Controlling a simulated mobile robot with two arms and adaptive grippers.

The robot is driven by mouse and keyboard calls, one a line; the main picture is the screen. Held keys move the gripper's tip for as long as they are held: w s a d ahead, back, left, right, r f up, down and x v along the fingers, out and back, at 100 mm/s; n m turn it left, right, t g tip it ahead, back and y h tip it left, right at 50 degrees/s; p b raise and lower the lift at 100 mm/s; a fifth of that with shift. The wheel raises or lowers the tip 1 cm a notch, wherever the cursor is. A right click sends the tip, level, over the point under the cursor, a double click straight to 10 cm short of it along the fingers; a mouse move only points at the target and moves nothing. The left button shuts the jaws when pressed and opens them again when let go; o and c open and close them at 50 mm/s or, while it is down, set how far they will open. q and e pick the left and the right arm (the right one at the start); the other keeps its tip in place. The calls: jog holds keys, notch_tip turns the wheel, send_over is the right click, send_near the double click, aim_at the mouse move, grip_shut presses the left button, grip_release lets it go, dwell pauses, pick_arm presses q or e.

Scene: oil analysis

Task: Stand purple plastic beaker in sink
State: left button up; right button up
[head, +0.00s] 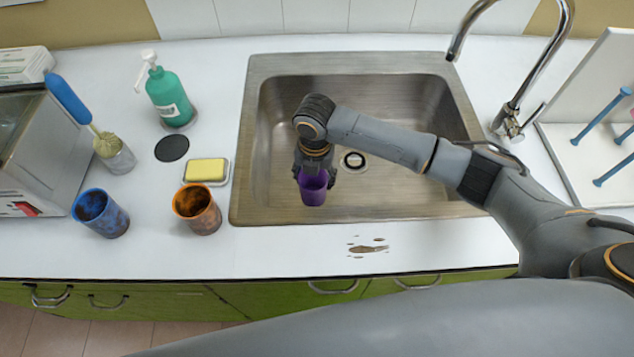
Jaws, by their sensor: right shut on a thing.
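The purple plastic beaker (313,190) is in my right gripper (314,170), which is shut on it. The beaker looks upright, its open top towards me, over the front left part of the metal sink (420,207). I cannot tell whether its base touches the sink floor. The gripper covers part of its upper side. My left gripper is not in view.
An orange stained beaker (197,209) and a blue stained beaker (101,213) stand left of the sink. A yellow sponge (205,170), a green soap bottle (168,97) and a brush holder (115,153) are behind them. The faucet (508,117) rises at the back right.

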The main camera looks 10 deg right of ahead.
aim_at(315, 189)
jog(key=shift+f, duration=1.75)
jog(key=o, duration=1.2)
notch_tip(315, 189, up, 12)
jog(key=shift+s, duration=0.25)
jog(key=shift+r, duration=0.15)
